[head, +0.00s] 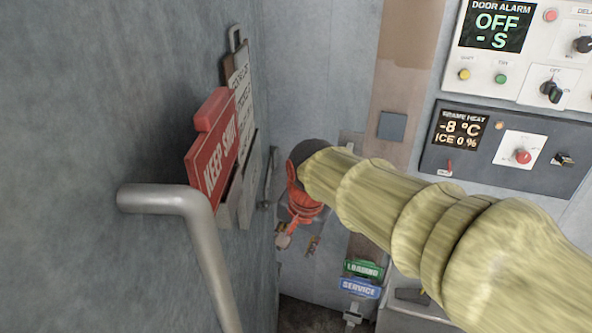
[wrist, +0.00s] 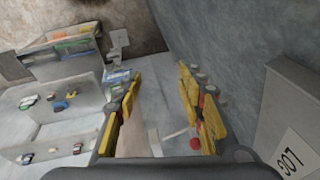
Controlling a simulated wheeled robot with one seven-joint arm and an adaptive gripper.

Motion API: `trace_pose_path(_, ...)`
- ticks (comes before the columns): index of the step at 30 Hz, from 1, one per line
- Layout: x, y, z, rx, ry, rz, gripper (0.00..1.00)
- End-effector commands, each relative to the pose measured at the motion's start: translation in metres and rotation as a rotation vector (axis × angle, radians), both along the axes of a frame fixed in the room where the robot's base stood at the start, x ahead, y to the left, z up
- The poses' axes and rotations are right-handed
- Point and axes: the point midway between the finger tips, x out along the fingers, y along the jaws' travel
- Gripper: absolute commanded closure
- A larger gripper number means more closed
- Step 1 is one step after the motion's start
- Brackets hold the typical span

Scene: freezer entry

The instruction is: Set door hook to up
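A thin grey metal bar (head: 270,178) stands near upright on the wall just left of my arm's end in the head view. It may be the door hook, but it is too small to be sure. In the wrist view a pale bar (wrist: 178,134) lies between and beyond my fingers, with a small red spot near its right end. I cannot tell if it is the same part. My gripper (wrist: 158,108) has its yellow and dark fingers spread wide, with nothing held between them.
A red KEEP SHUT sign (head: 213,150) and a bent grey handle (head: 190,205) are on the left wall. Control panels (head: 497,148) are at right. Green LOADING (head: 363,268) and blue SERVICE (head: 359,288) tags hang below.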

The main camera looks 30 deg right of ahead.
Motion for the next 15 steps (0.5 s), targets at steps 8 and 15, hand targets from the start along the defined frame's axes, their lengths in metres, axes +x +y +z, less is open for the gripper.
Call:
trace_pose_path(8,0.081,-0.033,0.055,0.115,0.107,-0.487,0.61)
trace_pose_path(15,0.138,-0.063,0.067,0.176,0.180,-0.898,0.61)
